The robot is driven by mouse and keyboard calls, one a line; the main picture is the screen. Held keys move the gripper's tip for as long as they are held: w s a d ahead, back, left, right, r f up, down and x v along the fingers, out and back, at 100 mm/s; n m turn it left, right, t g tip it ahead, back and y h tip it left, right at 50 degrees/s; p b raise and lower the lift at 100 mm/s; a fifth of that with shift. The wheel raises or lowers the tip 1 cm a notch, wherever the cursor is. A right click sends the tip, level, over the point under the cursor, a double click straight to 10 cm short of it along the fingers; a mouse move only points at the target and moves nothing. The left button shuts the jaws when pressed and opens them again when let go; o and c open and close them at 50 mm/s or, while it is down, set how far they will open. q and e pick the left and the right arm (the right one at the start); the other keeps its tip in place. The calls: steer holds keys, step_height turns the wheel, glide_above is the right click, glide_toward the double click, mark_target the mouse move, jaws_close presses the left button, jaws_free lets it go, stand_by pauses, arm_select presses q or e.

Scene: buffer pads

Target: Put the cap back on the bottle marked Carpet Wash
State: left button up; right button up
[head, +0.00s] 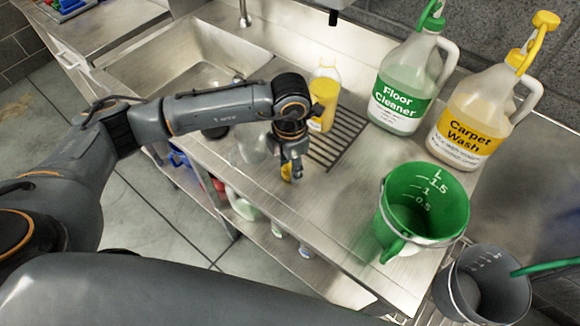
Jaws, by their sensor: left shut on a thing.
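My left gripper (291,172) is low over the steel counter, left of the drying rack. It is shut on a small yellow thing (286,173), which looks like a cap and is mostly hidden by the fingers. A large jug marked Carpet Wash (466,120) stands upright at the right, with a yellow pump-like top (530,42). My right gripper is out of view.
A jug marked Floor Cleaner (404,85) stands left of the Carpet Wash jug. A green measuring bucket (425,205) is near the counter's front, with a grey bucket (483,285) beyond its right end. A sink (185,60) lies at the left. A clear container (250,148) is partly behind my arm.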

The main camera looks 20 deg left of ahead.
arm_select(q)
step_height(320, 180, up, 2)
steer(key=shift+w+r, duration=0.1)
steer(key=shift+r, duration=0.1)
steer(key=s+d+r+b, duration=0.4)
steer(key=s+d+r, duration=0.2)
steer(key=s+r, duration=0.4)
steer(key=shift+s+d, duration=0.15)
steer(key=shift+s, duration=1.2)
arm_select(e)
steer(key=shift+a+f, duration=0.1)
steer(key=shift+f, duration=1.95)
arm_select(q)
steer(key=shift+f, duration=0.1)
